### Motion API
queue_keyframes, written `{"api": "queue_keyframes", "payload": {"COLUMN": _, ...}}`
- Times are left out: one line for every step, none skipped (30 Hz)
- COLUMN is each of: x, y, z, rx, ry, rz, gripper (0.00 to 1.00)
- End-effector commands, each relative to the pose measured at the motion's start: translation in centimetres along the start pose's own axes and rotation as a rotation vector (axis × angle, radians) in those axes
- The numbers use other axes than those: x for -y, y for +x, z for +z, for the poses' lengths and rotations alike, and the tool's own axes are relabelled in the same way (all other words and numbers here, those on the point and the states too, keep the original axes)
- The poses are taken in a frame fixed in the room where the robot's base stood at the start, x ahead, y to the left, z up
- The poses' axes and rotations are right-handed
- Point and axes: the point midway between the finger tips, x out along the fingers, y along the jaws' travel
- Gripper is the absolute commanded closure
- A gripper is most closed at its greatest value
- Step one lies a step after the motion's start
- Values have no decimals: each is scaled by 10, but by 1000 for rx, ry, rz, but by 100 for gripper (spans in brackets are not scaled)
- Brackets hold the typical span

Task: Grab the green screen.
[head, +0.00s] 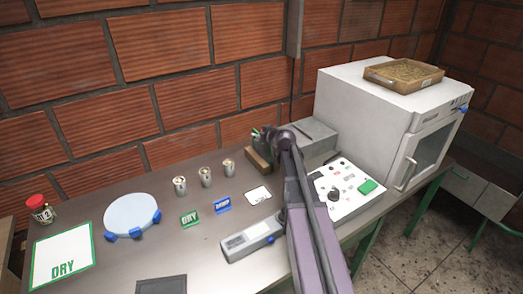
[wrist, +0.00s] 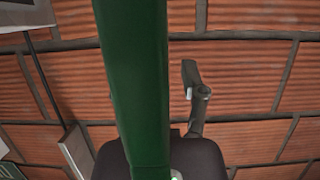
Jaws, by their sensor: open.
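My gripper (head: 270,135) is at the back of the table, in front of the brick wall, at a small wooden holder (head: 258,157). A small green piece (head: 256,132) shows beside the gripper above the holder; it may be the green screen, mostly hidden by my arm. In the wrist view a long dark green bar (wrist: 135,85) runs top to bottom, very close to the camera, and covers part of the gripper. One finger shows to its right, apart from it; the other finger is hidden. The gripper is open. I cannot tell whether the bar lies between the fingers.
A grey box (head: 312,136) and a white oven (head: 365,115) with a wooden tray (head: 404,74) stand right of the gripper.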

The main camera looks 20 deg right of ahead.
Motion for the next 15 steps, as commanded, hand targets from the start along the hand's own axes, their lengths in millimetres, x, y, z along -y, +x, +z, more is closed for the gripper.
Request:
{"api": "queue_keyframes", "payload": {"x": 0, "y": 0, "z": 0, "rx": 0, "ry": 0, "rz": -1, "gripper": 46}}
{"api": "queue_keyframes", "payload": {"x": 0, "y": 0, "z": 0, "rx": 0, "ry": 0, "rz": -1, "gripper": 46}}
{"api": "queue_keyframes", "payload": {"x": 0, "y": 0, "z": 0, "rx": 0, "ry": 0, "rz": -1, "gripper": 46}}
{"api": "queue_keyframes", "payload": {"x": 0, "y": 0, "z": 0, "rx": 0, "ry": 0, "rz": -1, "gripper": 46}}
{"api": "queue_keyframes", "payload": {"x": 0, "y": 0, "z": 0, "rx": 0, "ry": 0, "rz": -1, "gripper": 46}}
{"api": "queue_keyframes", "payload": {"x": 0, "y": 0, "z": 0, "rx": 0, "ry": 0, "rz": -1, "gripper": 58}}
{"api": "queue_keyframes", "payload": {"x": 0, "y": 0, "z": 0, "rx": 0, "ry": 0, "rz": -1, "gripper": 66}}
{"api": "queue_keyframes", "payload": {"x": 0, "y": 0, "z": 0, "rx": 0, "ry": 0, "rz": -1, "gripper": 75}}
{"api": "queue_keyframes", "payload": {"x": 0, "y": 0, "z": 0, "rx": 0, "ry": 0, "rz": -1, "gripper": 87}}
{"api": "queue_keyframes", "payload": {"x": 0, "y": 0, "z": 0, "rx": 0, "ry": 0, "rz": -1, "gripper": 96}}
{"api": "queue_keyframes", "payload": {"x": 0, "y": 0, "z": 0, "rx": 0, "ry": 0, "rz": -1, "gripper": 100}}
{"api": "queue_keyframes", "payload": {"x": 0, "y": 0, "z": 0, "rx": 0, "ry": 0, "rz": -1, "gripper": 100}}
{"api": "queue_keyframes", "payload": {"x": 0, "y": 0, "z": 0, "rx": 0, "ry": 0, "rz": -1, "gripper": 100}}
{"api": "queue_keyframes", "payload": {"x": 0, "y": 0, "z": 0, "rx": 0, "ry": 0, "rz": -1, "gripper": 100}}
{"api": "queue_keyframes", "payload": {"x": 0, "y": 0, "z": 0, "rx": 0, "ry": 0, "rz": -1, "gripper": 100}}
